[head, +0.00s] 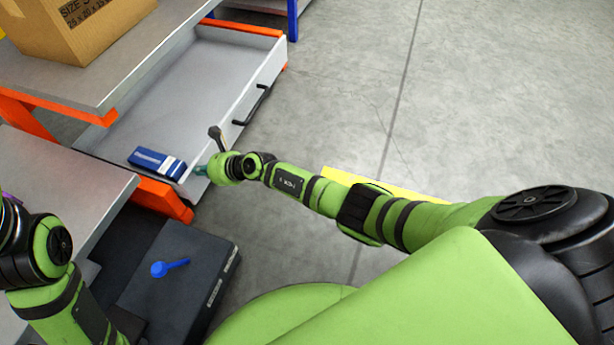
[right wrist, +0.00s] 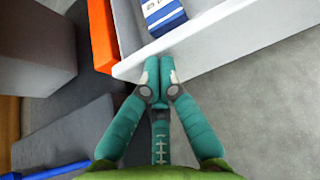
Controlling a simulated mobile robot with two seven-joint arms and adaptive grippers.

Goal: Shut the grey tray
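The grey tray (head: 262,78) is a drawer pulled out from under the grey worktop in the head view. Its front wall carries a black handle (head: 252,104). My right gripper (head: 203,170) is at the tray's near front corner. In the right wrist view its teal fingertips (right wrist: 158,82) are together, with nothing visible between them. They are right at the end of the pale tray wall (right wrist: 225,48); I cannot tell whether they touch it. My left arm shows at the lower left, but its gripper is out of view.
A blue and white box (head: 157,163) lies in the tray's near end. A cardboard box (head: 75,25) stands on the worktop (head: 130,70). A dark case (head: 180,280) with a blue object (head: 168,267) on it is below. Open concrete floor (head: 460,110) lies to the right.

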